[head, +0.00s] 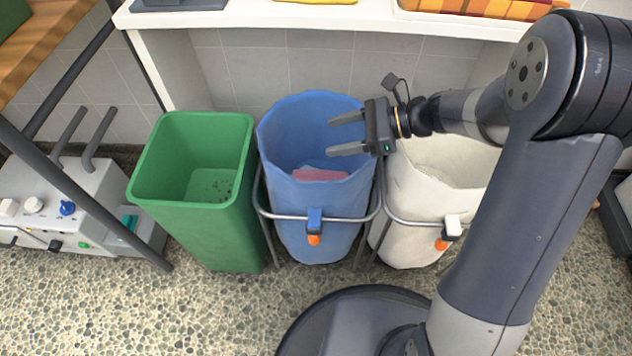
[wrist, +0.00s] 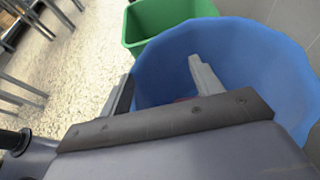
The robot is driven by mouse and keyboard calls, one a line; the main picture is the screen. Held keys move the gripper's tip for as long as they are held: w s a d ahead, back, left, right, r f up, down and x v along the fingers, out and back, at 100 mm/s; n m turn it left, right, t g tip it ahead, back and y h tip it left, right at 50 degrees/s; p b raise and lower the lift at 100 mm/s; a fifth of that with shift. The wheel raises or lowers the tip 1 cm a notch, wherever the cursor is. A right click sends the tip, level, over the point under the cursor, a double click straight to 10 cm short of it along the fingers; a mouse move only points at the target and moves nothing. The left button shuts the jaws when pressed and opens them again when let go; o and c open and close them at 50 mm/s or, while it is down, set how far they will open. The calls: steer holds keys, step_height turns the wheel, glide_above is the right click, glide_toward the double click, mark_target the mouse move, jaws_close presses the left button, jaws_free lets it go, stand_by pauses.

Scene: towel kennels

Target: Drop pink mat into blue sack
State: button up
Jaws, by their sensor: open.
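The blue sack (head: 312,215) stands in a metal frame in the middle of the head view, with its mouth open. The pink mat (head: 318,174) lies inside it, partly hidden by the front rim. My gripper (head: 346,133) is over the sack's mouth, open and empty, with its fingers pointing left. In the wrist view the blue sack (wrist: 240,55) opens around and below my fingers (wrist: 165,85). Only a small reddish bit of the mat shows there, behind my gripper.
A green bin (head: 205,215) stands left of the sack, and a white sack (head: 410,215) in a frame stands to the right. A white shelf (head: 240,18) with folded cloths runs behind. A grey-white machine (head: 65,205) is at the far left.

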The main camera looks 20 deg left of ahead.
steer(key=p+v, duration=0.3)
steer(key=v, duration=0.7)
steer(key=shift+d, duration=0.25)
steer(key=shift+a, duration=0.1)
steer(key=b+x, duration=0.3)
steer(key=x, duration=0.7)
steer(key=shift+a+r+p, duration=0.15)
steer(key=shift+r+p, duration=1)
steer(key=shift+p, duration=0.05)
steer(key=shift+a+r+p, duration=0.15)
steer(key=shift+r+p, duration=1)
steer(key=shift+f, duration=0.25)
